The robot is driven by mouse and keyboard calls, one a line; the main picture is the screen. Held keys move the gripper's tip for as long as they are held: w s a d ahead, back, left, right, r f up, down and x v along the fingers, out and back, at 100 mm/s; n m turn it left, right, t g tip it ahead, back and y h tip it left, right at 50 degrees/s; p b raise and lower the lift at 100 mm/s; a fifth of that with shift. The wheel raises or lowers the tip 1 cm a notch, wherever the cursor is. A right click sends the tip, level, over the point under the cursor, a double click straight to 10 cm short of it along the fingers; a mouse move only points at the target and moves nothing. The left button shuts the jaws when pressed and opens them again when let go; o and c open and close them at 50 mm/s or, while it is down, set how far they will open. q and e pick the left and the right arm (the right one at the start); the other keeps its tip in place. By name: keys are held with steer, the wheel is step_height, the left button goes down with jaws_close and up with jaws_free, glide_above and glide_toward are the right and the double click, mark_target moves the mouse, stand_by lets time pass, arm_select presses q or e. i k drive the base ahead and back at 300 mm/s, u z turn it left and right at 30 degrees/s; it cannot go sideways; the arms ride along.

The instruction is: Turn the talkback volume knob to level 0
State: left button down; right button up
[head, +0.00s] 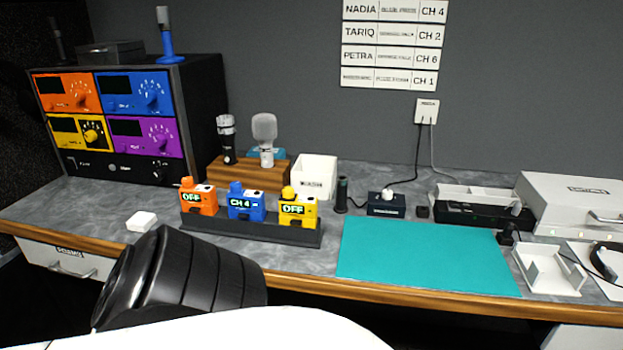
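A black equipment rack (203,95) stands at the left end of the counter. Its front holds an orange panel (48,89), a blue panel (130,105), a yellow panel (62,135) and a purple panel (125,146), with dials on them. A black panel (140,169) below has small controls. The labels are too small to read, so I cannot tell which knob is the talkback volume knob or its level. Neither of my grippers shows; a black and white part of my arm covers the bottom left.
A dark stand (250,230) holds orange, blue and yellow packs near the front edge. A small white block (141,221) lies in front of the rack. Microphones stand on a wooden block (245,177). The teal mat (425,257) is clear.

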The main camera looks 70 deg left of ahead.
mark_target(387, 195)
steer(key=u, duration=2.3)
